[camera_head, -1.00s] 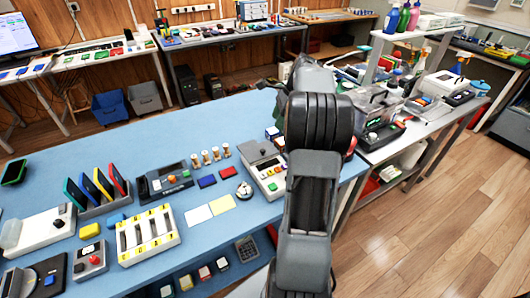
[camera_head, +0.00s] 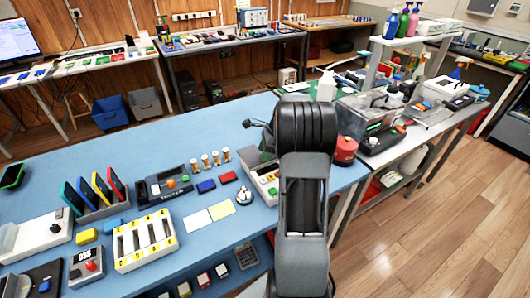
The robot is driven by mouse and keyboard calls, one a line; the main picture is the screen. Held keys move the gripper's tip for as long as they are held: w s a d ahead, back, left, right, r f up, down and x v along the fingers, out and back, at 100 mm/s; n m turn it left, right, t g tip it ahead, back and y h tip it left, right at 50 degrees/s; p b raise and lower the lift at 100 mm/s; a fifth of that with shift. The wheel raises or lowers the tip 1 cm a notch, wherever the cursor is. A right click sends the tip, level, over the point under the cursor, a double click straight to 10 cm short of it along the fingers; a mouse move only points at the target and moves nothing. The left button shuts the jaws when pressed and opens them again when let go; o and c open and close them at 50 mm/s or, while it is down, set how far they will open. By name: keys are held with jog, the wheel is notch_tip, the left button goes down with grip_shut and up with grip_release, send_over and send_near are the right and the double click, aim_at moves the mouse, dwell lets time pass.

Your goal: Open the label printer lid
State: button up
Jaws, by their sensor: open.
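A grey-and-white device with coloured buttons (camera_head: 262,181) stands at the right part of the blue table. Its grey top is partly hidden by my arm. I cannot tell for certain whether it is the label printer, and no lid stands visibly raised on it. My gripper (camera_head: 256,128) shows as dark finger parts just left of my arm, above the far side of this device. It is open, with nothing seen in it. Much of it is hidden behind my arm, and contact with the device cannot be made out.
Left of the device are a bell-like round item (camera_head: 244,196), a blue block (camera_head: 206,186) and a dark device with knobs (camera_head: 163,185). A white slotted rack (camera_head: 145,240) stands nearer. A red round container (camera_head: 345,150) is right of my arm.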

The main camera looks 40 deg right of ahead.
grip_shut()
dwell(0.5)
